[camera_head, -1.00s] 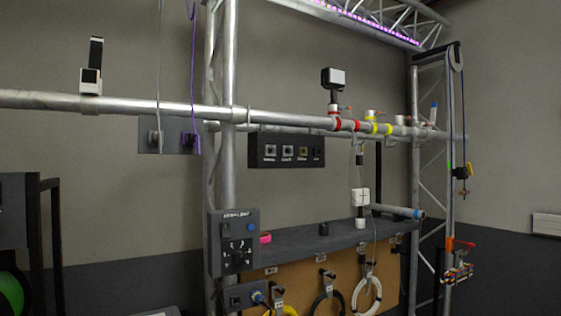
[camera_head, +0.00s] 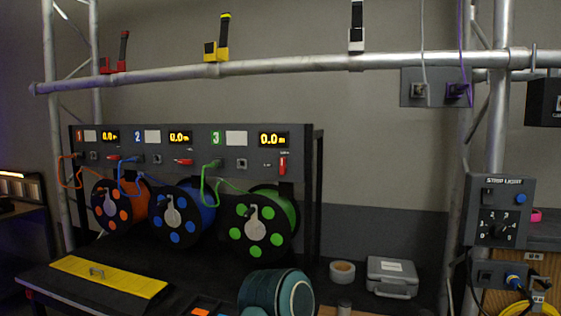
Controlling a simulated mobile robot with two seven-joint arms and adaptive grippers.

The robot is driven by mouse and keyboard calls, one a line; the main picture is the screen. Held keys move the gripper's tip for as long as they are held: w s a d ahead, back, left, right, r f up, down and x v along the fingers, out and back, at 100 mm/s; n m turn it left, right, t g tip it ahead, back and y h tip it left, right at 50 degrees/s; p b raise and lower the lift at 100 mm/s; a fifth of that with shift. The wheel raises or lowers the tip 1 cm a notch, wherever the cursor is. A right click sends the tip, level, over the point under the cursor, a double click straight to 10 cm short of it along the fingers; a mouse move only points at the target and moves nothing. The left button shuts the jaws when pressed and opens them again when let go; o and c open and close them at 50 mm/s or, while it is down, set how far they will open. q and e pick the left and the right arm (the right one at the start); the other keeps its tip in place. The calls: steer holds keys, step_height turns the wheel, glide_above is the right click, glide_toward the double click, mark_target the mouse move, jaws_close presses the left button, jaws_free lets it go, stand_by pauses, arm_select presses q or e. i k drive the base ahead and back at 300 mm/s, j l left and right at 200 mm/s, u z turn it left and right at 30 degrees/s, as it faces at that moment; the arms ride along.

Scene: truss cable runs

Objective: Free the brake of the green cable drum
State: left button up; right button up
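The green cable drum (camera_head: 286,208) hangs in the black drum rack (camera_head: 314,160), rightmost of three drums, below the panel section marked 3. Its black side has green spots and a grey hub with a crank (camera_head: 256,227). A red brake lever (camera_head: 283,165) stands upright on the panel above the drum, beside small lettering too small to read. A green cable (camera_head: 208,178) runs from a plug on the panel down toward the drum. Neither gripper shows in the head view.
An orange drum (camera_head: 118,204) and a blue drum (camera_head: 180,215) sit to the left, with red levers above them. A teal rounded object (camera_head: 275,294), a tape roll (camera_head: 342,271) and a grey case (camera_head: 391,277) are in front. A truss pipe (camera_head: 290,66) crosses above.

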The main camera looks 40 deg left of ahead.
mark_target(283, 166)
steer(key=j+u, duration=0.1)
steer(key=u, duration=1.1)
